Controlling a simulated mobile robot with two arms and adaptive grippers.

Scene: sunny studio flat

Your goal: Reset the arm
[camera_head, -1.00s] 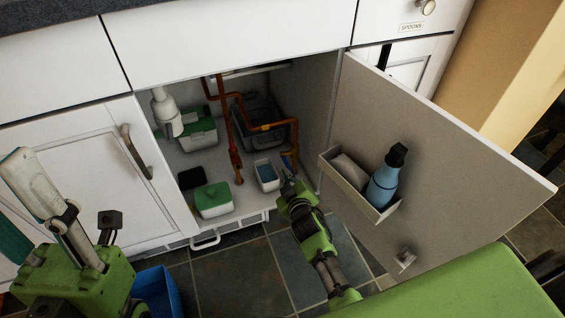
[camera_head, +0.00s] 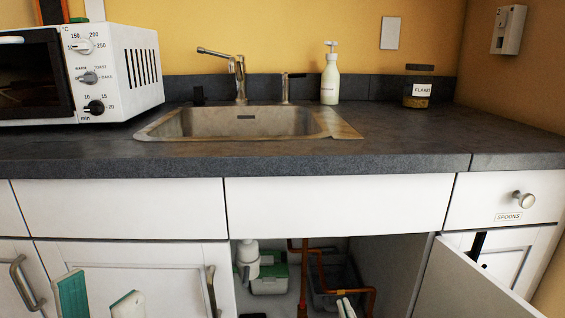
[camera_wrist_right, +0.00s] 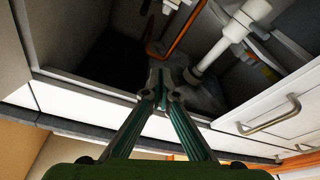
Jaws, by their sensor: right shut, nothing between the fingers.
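My right gripper (camera_head: 346,308) shows only its tips at the bottom edge of the head view, in front of the open sink cupboard. In the right wrist view its two green fingers (camera_wrist_right: 161,84) meet at the tips, with nothing visible between them. The rest of my right arm is out of the head view. My left gripper (camera_head: 99,302) shows two pale, teal-sided fingertips apart at the lower left, in front of the closed cupboard door. It looks empty.
The open cupboard door (camera_head: 470,285) stands to the right of my right gripper. Above are the worktop (camera_head: 400,145), sink (camera_head: 235,123) and toaster oven (camera_head: 125,75).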

